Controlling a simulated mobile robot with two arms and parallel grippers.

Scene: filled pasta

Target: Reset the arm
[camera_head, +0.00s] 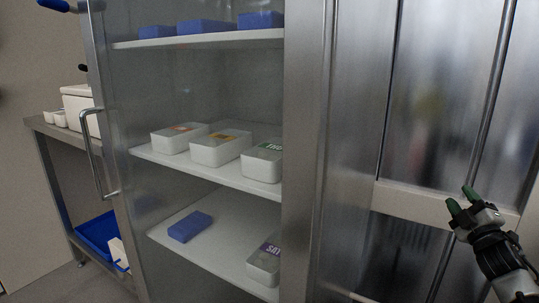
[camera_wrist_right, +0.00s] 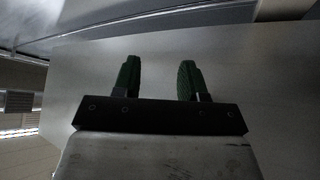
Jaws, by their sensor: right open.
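My right gripper (camera_head: 461,204) is at the right of the head view, in front of a steel cabinet door with a long vertical handle bar. Its green fingertips point up and to the left. In the right wrist view my right gripper (camera_wrist_right: 158,80) has its two green fingers apart, with nothing between them. A plain grey surface lies beyond them. Whether the fingers touch the handle bar (camera_head: 490,100) cannot be told.
A glass-fronted cabinet has white shelves (camera_head: 225,178) holding white containers (camera_head: 221,148) and blue boxes (camera_head: 190,227). Its handle (camera_head: 96,155) is on the left. A side table (camera_head: 50,128) with white tubs stands left, with a blue crate (camera_head: 97,232) below.

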